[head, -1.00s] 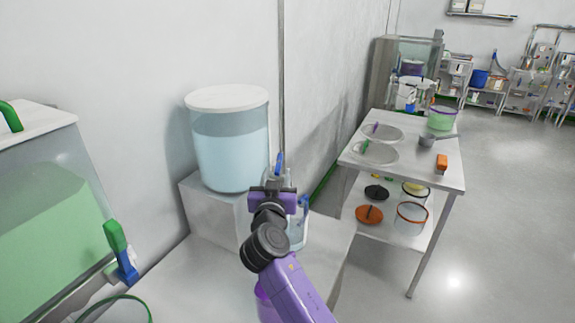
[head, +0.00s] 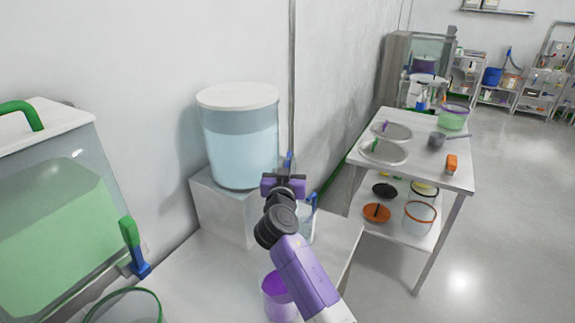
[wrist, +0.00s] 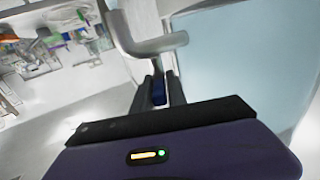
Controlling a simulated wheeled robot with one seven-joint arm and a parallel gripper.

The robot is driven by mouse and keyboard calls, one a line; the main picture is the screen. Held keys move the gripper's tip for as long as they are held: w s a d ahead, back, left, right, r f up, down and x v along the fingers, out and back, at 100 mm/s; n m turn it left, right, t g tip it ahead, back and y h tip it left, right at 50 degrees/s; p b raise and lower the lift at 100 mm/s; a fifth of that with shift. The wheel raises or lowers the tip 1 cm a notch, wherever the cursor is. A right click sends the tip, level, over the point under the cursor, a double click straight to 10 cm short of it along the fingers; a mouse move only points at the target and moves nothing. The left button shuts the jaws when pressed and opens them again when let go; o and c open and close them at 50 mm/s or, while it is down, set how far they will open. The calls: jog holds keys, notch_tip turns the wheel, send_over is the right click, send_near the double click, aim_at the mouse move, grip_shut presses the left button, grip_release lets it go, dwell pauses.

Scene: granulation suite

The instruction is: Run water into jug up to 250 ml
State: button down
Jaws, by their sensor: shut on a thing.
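The water tank (head: 240,150) is a clear round vessel with a white lid, holding pale blue water, on a grey block. My gripper (head: 285,178) is at its tap, and is shut on the blue tap lever (head: 290,157). The wrist view shows my fingertips (wrist: 157,88) closed around the blue lever (wrist: 158,97), just below the grey tap pipe (wrist: 140,40). The clear jug with a blue handle (head: 313,201) stands behind my gripper, below the tap. My arm hides much of it, so its water level and marks cannot be read.
At left is a tank of green liquid (head: 50,220) with a green-and-blue tap (head: 132,248); a green-rimmed vessel (head: 125,305) stands below. A purple cup (head: 278,296) is beside my arm. A steel table (head: 420,165) with lids and pans stands at right, with open floor beyond.

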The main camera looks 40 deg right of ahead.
jog(key=b, duration=0.3)
jog(key=shift+f, duration=0.25)
jog(key=m+g+h+b, duration=0.1)
jog(key=b, duration=0.2)
jog(key=m+g+b, duration=0.1)
jog(key=b, duration=0.2)
jog(key=m+g+h+b, duration=0.1)
jog(key=b, duration=0.1)
jog(key=shift+w+a+h+b, duration=0.15)
jog(key=shift+w+h+b, duration=0.15)
jog(key=shift+b, duration=0.1)
jog(key=m+g+b, duration=0.1)
jog(key=g+b, duration=0.1)
jog(key=b, duration=0.1)
jog(key=shift+h, duration=0.4)
jog(key=shift+r+m+g+b, duration=0.35)
jog(key=shift+g+b, duration=0.35)
jog(key=shift+b, duration=0.35)
jog(key=c, duration=1.3)
grip_release()
jog(key=shift+c, duration=0.2)
jog(key=shift+a+f, duration=0.1)
jog(key=shift+a, duration=0.05)
jog(key=v, duration=0.7)
jog(key=shift+a+b, duration=0.3)
jog(key=shift+b, duration=0.05)
